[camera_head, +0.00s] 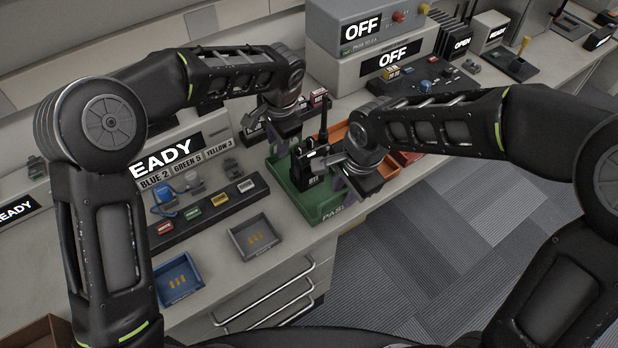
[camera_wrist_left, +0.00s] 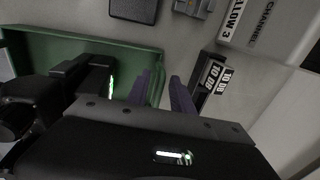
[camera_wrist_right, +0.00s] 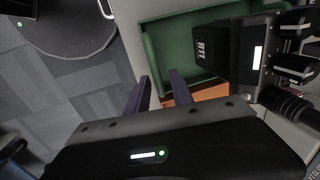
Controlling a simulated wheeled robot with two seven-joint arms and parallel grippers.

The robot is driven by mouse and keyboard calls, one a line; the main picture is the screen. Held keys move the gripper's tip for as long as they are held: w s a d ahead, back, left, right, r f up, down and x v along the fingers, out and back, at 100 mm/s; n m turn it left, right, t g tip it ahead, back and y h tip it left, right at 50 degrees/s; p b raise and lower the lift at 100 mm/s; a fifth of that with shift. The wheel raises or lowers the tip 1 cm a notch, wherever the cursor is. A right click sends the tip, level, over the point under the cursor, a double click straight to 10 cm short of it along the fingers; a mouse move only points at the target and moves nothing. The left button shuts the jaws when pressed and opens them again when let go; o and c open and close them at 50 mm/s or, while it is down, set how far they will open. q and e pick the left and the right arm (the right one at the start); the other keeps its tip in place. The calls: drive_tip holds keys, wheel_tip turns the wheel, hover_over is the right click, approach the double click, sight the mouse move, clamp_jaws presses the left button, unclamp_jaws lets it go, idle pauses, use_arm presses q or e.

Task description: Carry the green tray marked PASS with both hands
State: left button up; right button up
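The green tray marked PASS (camera_head: 322,212) stands on the counter, near its front edge. A black handheld radio (camera_head: 308,168) stands in it; it also shows in the right wrist view (camera_wrist_right: 208,45). My left gripper (camera_head: 283,147) is at the tray's far left end. In the left wrist view its purple fingers (camera_wrist_left: 160,90) are apart, with the green wall between them. My right gripper (camera_head: 350,196) is at the tray's near right end. In the right wrist view its fingers (camera_wrist_right: 158,92) are apart at the green rim. My arms partly hide the tray in the head view.
A grey tray (camera_head: 236,243) and a blue tray (camera_head: 166,292) lie to the left, below a dark button panel (camera_head: 215,212). OFF boxes (camera_head: 345,72) stand at the back. Open floor lies right of the counter.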

use_arm(q)
clamp_jaws()
use_arm(e)
clamp_jaws()
drive_tip(key=shift+r, duration=0.1)
idle(0.8)
